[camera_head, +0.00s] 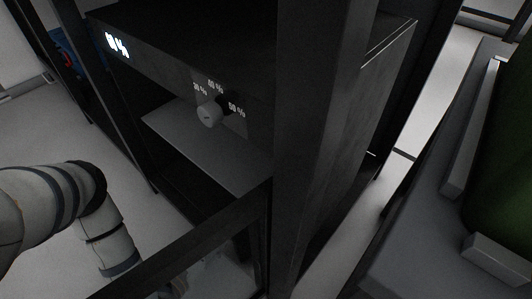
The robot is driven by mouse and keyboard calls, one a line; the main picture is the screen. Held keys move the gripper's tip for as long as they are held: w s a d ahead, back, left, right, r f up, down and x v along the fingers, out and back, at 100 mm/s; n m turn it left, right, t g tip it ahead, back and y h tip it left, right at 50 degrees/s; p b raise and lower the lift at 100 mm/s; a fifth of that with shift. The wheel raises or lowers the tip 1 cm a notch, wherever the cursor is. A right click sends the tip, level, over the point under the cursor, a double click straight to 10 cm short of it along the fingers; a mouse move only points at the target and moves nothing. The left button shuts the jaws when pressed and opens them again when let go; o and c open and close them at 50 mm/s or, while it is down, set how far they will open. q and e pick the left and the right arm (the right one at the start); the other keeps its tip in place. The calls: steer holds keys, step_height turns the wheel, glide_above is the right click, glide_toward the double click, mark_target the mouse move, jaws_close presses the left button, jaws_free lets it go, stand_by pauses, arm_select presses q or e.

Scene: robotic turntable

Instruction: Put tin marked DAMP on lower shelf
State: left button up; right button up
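No tin with the word DAMP on it can be made out. A dark cabinet (176,62) fills the middle, with a grey shelf board (185,140) inside its open front. A darker space lies below that board. My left arm comes in from the left, and its lower end goes down behind a dark slanted bar. A dim pale shape shows behind that bar, too unclear to name. I cannot make out my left gripper. My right arm and gripper are out of view.
The cabinet has a lit percent display (117,44) and a round knob (209,115) with percent labels. A dark upright post (310,130) and the slanted bar (190,245) stand in front. At right, a large green object (505,165) stands by grey blocks.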

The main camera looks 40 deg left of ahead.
arm_select(q)
steer(key=w+b, duration=0.1)
steer(key=w, duration=0.4)
steer(key=w+d+b, duration=0.1)
steer(key=w, duration=0.5)
steer(key=w+b, duration=0.1)
steer(key=w, duration=0.5)
steer(key=shift+d+b, duration=0.15)
steer(key=shift+b, duration=0.25)
steer(key=f+b, duration=0.1)
steer(key=w+f+b, duration=0.1)
steer(key=shift+f, duration=0.65)
steer(key=shift+s, duration=0.1)
steer(key=shift+f, duration=0.15)
steer(key=o, duration=1.2)
steer(key=shift+o, duration=0.2)
